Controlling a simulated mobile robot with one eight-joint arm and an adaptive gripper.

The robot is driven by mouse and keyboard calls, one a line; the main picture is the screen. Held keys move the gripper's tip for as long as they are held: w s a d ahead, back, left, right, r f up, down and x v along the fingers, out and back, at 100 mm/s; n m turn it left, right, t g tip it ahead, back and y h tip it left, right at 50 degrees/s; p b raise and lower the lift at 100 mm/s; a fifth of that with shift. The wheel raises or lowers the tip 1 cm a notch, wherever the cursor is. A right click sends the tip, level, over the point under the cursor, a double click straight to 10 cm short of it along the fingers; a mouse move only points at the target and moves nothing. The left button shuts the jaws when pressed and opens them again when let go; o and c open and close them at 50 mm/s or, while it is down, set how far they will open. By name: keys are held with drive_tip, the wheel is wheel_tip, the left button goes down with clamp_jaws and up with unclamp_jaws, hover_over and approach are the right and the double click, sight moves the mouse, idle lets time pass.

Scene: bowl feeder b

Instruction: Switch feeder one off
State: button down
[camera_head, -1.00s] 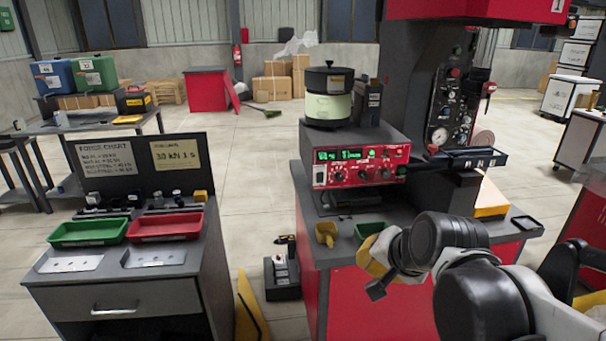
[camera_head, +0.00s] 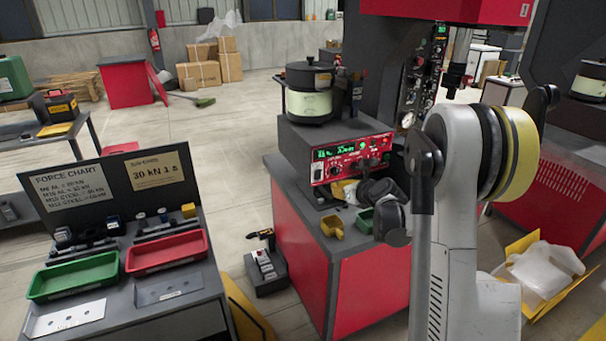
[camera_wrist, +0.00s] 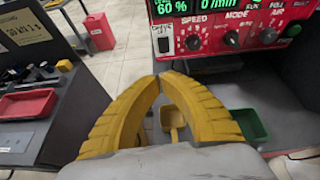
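The bowl feeder (camera_head: 311,92), a dark bowl with a pale green band, stands on a grey box with a red control panel (camera_head: 343,163). The wrist view shows the panel (camera_wrist: 240,28) with a lit green display reading 60 % and 0/min, and knobs marked SPEED, MODE and AIR. My gripper (camera_wrist: 160,78) has yellow fingers meeting at the tips, with nothing held. It is in front of and just below the panel, apart from it. In the head view my arm partly hides it.
A yellow scoop (camera_head: 332,227) and a green tray (camera_head: 365,220) lie on the red bench below the panel. Left is a bench with a green tray (camera_head: 75,276) and a red tray (camera_head: 166,252). Another feeder (camera_head: 590,82) stands at the far right. A switch box (camera_head: 267,271) is on the floor.

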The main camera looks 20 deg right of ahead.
drive_tip(key=shift+w+d+f+m, duration=0.2)
drive_tip(key=shift+d+f+m, duration=0.1)
drive_tip(key=shift+m, duration=0.1)
drive_tip(key=b, duration=0.3)
approach(317, 176)
wheel_tip(317, 176, down, 4)
drive_tip(key=w, duration=0.3)
drive_tip(key=shift+w+a+r+b, duration=0.1)
drive_tip(key=shift+w+b, duration=0.05)
drive_tip(key=shift+w, duration=0.4)
drive_tip(key=shift+w+r+b, duration=0.15)
drive_tip(key=shift+w, duration=0.45)
drive_tip(key=shift+w+r, duration=0.2)
drive_tip(key=shift+w, duration=0.45)
